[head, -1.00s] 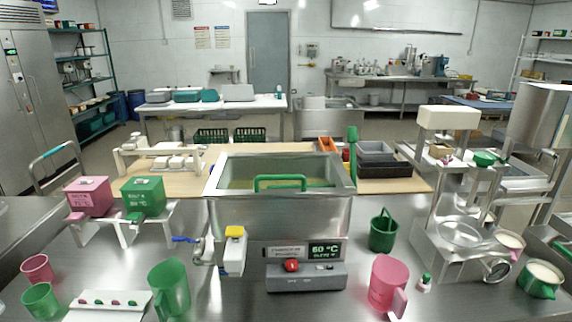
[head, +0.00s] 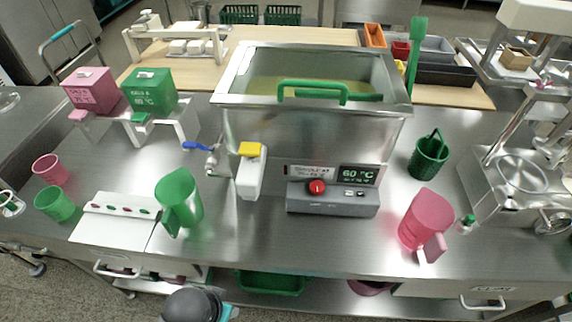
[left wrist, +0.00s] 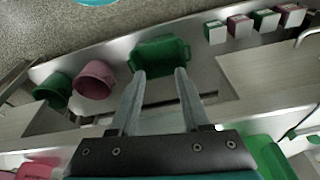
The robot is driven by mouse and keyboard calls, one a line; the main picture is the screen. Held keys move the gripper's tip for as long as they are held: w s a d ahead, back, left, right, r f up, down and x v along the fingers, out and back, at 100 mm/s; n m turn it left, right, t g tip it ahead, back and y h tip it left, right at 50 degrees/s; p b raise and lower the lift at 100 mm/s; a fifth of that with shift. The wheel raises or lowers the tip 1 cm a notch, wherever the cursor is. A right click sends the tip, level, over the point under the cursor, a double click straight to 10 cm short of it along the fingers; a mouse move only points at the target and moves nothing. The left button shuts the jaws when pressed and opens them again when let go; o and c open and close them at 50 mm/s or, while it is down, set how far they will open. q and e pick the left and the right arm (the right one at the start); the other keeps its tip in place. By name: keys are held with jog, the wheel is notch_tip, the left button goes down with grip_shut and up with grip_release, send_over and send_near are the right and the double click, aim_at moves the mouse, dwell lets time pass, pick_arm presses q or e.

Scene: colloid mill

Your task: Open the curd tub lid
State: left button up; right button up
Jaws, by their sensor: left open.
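No tub has a label I can read as curd, so I cannot tell which is the curd tub. The steel vat (head: 262,125) stands mid-bench with pale yellow contents and a green handle (head: 313,86) across its top. A green tub (head: 270,283) sits below the bench; what seems to be the same tub (left wrist: 160,54) is beyond my fingertips in the left wrist view. My left gripper (left wrist: 160,73) is open with nothing between its fingers. My right gripper is out of view.
Pink (head: 90,90) and green (head: 150,91) boxes stand on the bench at left. A green jug (head: 180,200), pink jug (head: 425,218) and green basket (head: 429,158) stand near the vat. The left wrist view shows a pink bucket (left wrist: 94,80) and several small lidded boxes (left wrist: 240,27).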

pick_arm(q)
notch_tip(320, 180, up, 6)
jog(key=w, duration=0.1)
jog(key=n+t+h, duration=0.3)
jog(key=n+h, duration=0.9)
jog(key=h, duration=0.2)
send_near(312, 85)
jog(key=x, duration=1.1)
jog(key=shift+w+d, duration=0.1)
jog(key=shift+d, duration=0.15)
grip_shut()
